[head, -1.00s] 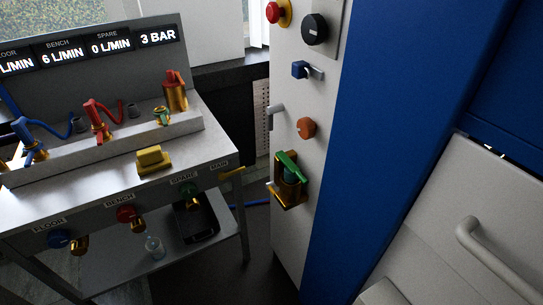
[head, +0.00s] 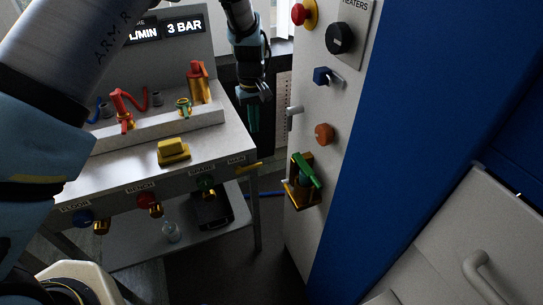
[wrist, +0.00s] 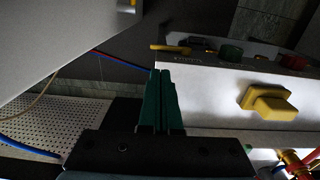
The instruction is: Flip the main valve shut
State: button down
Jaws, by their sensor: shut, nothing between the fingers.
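The main valve has a yellow lever (head: 249,168) at the right end of the bench's front, beside the MAIN label (head: 236,160). The lever sticks out sideways, roughly level. In the wrist view the yellow lever (wrist: 170,48) lies beyond the fingertips, just off the bench corner. My gripper (head: 254,122) hangs fingers down in the gap between bench and cabinet, above and behind the lever in the head view. Its green fingers (wrist: 160,72) are shut and empty, apart from the lever.
A tall cabinet (head: 300,225) stands close on the right, with a grey handle (head: 294,112), knobs and a green-levered valve (head: 305,170) sticking out. A yellow block (head: 173,152) sits on the bench top (head: 130,165). Green, red and blue knobs line the bench front.

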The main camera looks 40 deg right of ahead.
aim_at(258, 165)
jog(key=shift+s+d, duration=0.2)
jog(key=shift+s, duration=0.05)
jog(key=shift+f, duration=0.1)
notch_tip(258, 165, down, 14)
jog(key=p, duration=0.5)
jog(key=shift+w, duration=0.1)
